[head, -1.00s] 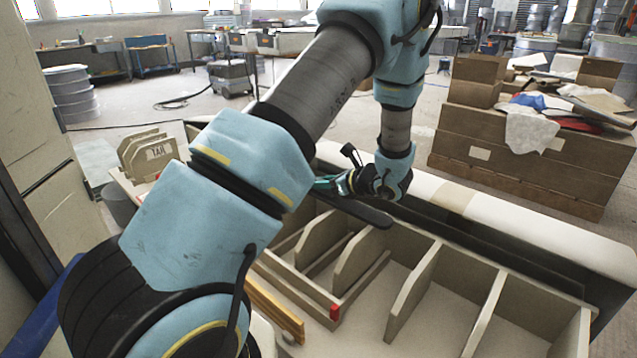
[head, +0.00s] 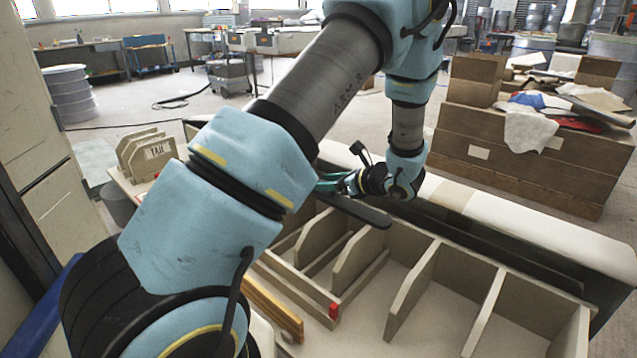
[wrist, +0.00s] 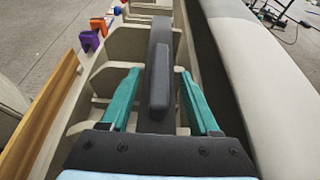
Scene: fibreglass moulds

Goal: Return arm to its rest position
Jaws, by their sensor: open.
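My gripper (head: 324,185) is at the far side of the divided mould box (head: 470,270), mostly hidden behind my arm in the head view. In the wrist view its two teal fingers (wrist: 160,71) stand apart, one on each side of a long dark grey bar (wrist: 159,75). A gap shows between the bar and each finger. The dark bar (head: 362,211) also shows in the head view, over the box's dividers. My arm is stretched out over the box, bent downward at the wrist.
A rack marked TAIL (head: 150,153) stands at the left. A pale padded ledge (head: 530,225) runs behind the box. Brown crates (head: 520,160) with cloth and scraps stand behind it. Purple (wrist: 89,41) and orange (wrist: 99,25) pieces lie near the box's far end.

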